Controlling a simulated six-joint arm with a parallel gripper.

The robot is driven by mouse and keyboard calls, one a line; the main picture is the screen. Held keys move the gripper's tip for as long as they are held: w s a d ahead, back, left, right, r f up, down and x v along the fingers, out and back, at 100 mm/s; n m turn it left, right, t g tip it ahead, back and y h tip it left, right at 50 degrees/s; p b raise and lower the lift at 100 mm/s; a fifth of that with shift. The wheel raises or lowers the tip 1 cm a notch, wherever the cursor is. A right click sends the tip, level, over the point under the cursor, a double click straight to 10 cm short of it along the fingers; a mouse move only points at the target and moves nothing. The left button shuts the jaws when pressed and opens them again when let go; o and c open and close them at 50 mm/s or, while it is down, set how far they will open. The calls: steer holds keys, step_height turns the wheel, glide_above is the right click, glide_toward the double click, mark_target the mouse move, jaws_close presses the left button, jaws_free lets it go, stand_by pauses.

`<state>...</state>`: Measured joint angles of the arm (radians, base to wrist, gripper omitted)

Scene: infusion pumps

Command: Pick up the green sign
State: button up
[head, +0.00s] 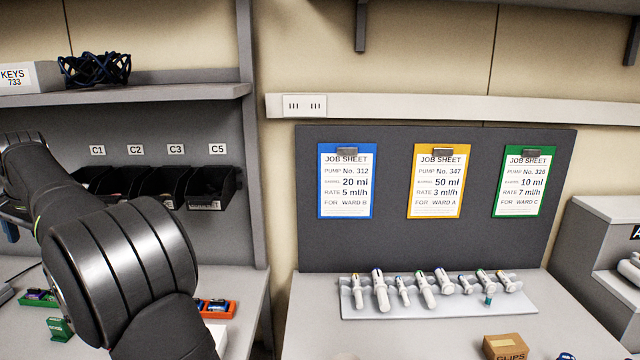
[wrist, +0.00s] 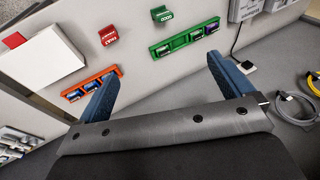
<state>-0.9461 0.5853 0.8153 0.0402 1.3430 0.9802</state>
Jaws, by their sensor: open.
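The green sign (wrist: 162,14) is a small folded stand with white lettering. It stands on the grey bench at the top of the wrist view, beyond my fingertips. In the head view the green sign (head: 60,329) is at the lower left, beside my arm, which covers much of that bench. My gripper (wrist: 162,65) has its two blue fingers spread wide in the wrist view, with nothing between them. The sign is apart from both fingers.
A red sign (wrist: 108,36) stands left of the green one. A green rack (wrist: 186,39) and an orange rack (wrist: 91,84) hold small items nearby. A white box (wrist: 43,58) is at the left. Cables (wrist: 295,105) lie at the right.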

steer(key=c, duration=1.1)
steer(key=shift+f, duration=0.1)
steer(key=shift+c, duration=0.2)
steer(key=n+g, duration=0.2)
steer(key=n, duration=1.5)
glide_toward(57, 320)
steer(key=x, duration=0.5)
steer(key=shift+w+f, duration=0.15)
steer(key=shift+f, duration=0.3)
steer(key=shift+y, duration=0.3)
steer(key=shift+x, duration=2.9)
